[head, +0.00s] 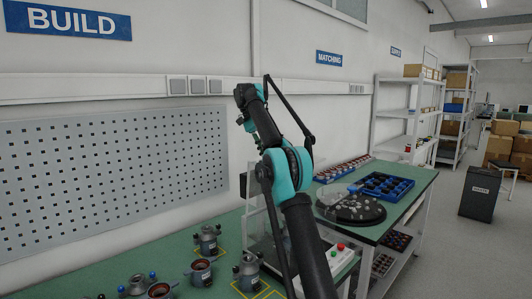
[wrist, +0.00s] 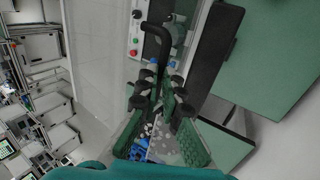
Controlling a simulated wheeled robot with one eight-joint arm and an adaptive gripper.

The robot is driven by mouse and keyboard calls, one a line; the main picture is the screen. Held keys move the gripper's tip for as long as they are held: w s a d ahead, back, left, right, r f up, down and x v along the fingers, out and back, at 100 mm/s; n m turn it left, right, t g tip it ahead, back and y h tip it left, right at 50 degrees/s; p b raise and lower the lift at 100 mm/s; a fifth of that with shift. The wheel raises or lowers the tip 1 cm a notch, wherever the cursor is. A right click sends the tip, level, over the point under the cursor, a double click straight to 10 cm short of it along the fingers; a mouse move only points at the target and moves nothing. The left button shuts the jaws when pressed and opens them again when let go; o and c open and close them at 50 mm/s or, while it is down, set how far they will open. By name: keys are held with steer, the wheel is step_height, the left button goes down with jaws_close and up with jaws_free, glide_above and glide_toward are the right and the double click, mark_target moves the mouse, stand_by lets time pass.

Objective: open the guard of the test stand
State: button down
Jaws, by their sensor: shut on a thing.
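The test stand's control box (head: 340,260), with a red and a green button, is partly hidden behind my arm in the head view. It also shows near the top of the wrist view (wrist: 135,28). A clear panel, apparently the guard (head: 260,236), stands left of my arm. In the wrist view a black hooked handle (wrist: 154,29) runs down between my fingertips. My gripper (wrist: 158,88) is shut on this handle. Its green-padded fingers lie on both sides of it. I cannot make out the fingertips in the head view, nor how far the guard is open.
Several grey stators (head: 207,240) stand on the green bench at the lower left. To the right are a round tray of small parts (head: 350,212) and a blue compartment tray (head: 402,187). A pegboard wall (head: 110,170) is behind.

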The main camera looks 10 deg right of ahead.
steer(key=shift+w+a+f, duration=0.75)
steer(key=shift+a+f, duration=0.05)
steer(key=shift+f, duration=0.2)
steer(key=c, duration=1.7)
jaws_free()
steer(key=shift+w+a+f, duration=0.25)
steer(key=shift+w+f, duration=0.15)
steer(key=shift+o, duration=0.5)
steer(key=shift+s+d+r, duration=0.15)
steer(key=shift+s+r, duration=0.1)
steer(key=shift+s, duration=0.05)
steer(key=shift+w+f, duration=0.1)
steer(key=shift+d, duration=0.15)
